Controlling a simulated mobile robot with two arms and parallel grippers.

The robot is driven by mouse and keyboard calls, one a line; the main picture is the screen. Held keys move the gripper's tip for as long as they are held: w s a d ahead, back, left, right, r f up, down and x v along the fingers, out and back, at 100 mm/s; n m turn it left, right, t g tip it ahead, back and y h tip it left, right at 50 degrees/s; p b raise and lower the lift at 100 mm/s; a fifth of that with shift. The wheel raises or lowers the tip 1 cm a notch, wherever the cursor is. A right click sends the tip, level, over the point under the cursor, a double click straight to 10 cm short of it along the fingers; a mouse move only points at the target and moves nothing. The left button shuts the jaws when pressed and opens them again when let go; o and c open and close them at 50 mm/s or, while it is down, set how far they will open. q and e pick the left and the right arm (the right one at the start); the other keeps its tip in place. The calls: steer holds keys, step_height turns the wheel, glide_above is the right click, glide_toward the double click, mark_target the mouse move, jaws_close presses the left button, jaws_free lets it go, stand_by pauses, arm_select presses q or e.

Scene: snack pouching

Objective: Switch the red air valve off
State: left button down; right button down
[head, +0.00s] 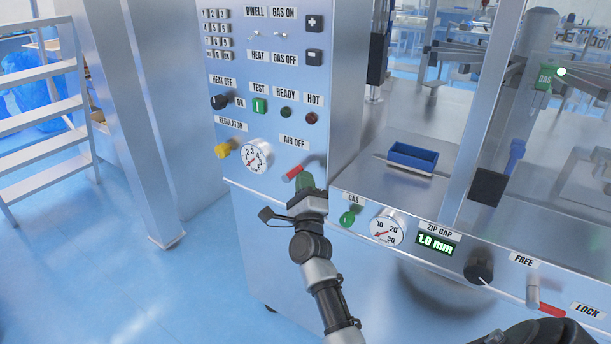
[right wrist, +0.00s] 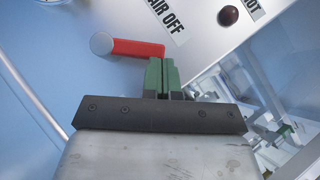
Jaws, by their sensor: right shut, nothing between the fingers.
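The red air valve lever (head: 294,172) sits on the machine's front panel, just below the "AIR OFF" label (head: 294,142). In the right wrist view the red lever (right wrist: 138,48) runs from a round grey pivot (right wrist: 101,43) toward the fingers. My right gripper (head: 304,178) is shut and empty, with green fingertips at the lever. In the wrist view the fingertips (right wrist: 163,62) are right at the lever's free end. I cannot tell whether they touch it. My left gripper is not in view.
A yellow regulator knob (head: 223,150) and a gauge (head: 257,156) are left of the valve. A green gas knob (head: 347,217) and another gauge (head: 386,230) are to its right. A blue tray (head: 412,157) stands on the machine bed. A red-tipped free/lock lever (head: 545,308) is at lower right.

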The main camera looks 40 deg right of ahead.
steer(key=shift+w+a+r+n+g+y+p, duration=0.2)
steer(key=shift+w+r+n+g+y+p, duration=0.7)
steer(key=shift+p, duration=1.95)
steer(key=shift+w+a+r+n+g+y+p, duration=0.2)
steer(key=shift+r+n+y+p, duration=0.3)
steer(key=shift+n+p, duration=1.65)
steer(key=shift+w+a+r+n+g+y+p, duration=0.25)
steer(key=shift+w+r+n+g+y+p, duration=0.45)
steer(key=shift+p, duration=2.8)
steer(key=shift+s+f+m+t, duration=0.15)
steer(key=shift+s+m+t, duration=0.1)
steer(key=shift+t, duration=0.15)
